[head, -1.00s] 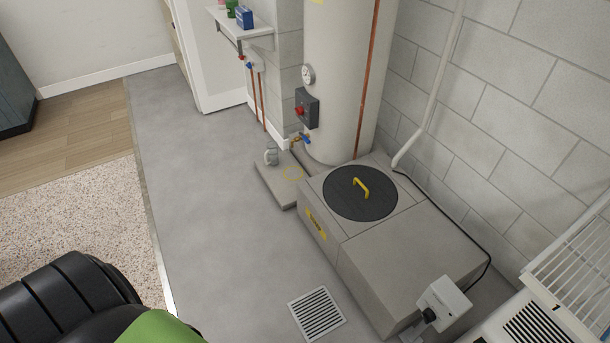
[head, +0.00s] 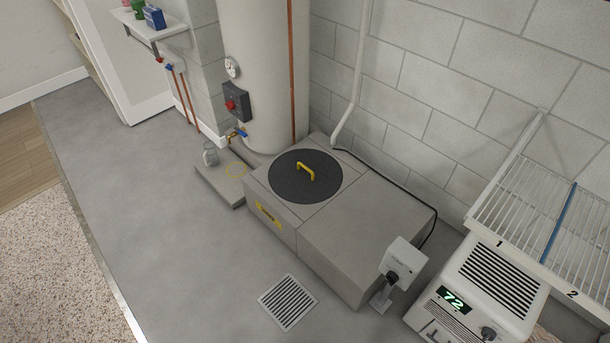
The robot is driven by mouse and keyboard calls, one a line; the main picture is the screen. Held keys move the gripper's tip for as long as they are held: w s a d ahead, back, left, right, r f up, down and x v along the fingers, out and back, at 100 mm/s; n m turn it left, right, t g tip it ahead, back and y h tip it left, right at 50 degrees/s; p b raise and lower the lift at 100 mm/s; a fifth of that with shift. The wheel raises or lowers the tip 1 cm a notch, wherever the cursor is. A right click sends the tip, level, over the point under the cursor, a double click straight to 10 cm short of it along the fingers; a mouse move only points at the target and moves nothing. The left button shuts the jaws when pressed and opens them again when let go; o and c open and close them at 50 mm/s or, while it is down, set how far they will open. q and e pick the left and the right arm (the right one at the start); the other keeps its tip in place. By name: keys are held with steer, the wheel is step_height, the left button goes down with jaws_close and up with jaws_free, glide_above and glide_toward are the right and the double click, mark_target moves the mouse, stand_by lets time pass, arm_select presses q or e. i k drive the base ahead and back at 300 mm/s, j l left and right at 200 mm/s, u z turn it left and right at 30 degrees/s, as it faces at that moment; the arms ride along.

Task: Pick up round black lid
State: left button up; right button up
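The round black lid (head: 290,185) lies flat on top of a grey concrete-like box (head: 365,225), near its left end. A yellow arched handle (head: 306,171) stands up from the middle of the lid. Nothing covers the lid. Neither of my grippers shows in the head view.
A tall beige tank (head: 262,75) stands behind the box, with a low slab (head: 217,184) at its left. A socket post (head: 403,260) stands at the box's front right. A white dehumidifier-like unit (head: 480,290) and wire rack (head: 545,215) are at right. Floor (head: 165,215) at left is clear, with a drain grate (head: 288,301).

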mark_target(304, 177)
steer(key=i+j+z, duration=0.1)
steer(key=z, duration=0.3)
steer(key=i+j+z, duration=0.15)
steer(key=z, duration=0.25)
steer(key=i+j+z, duration=0.1)
steer(key=z, duration=0.3)
steer(key=j, duration=0.1)
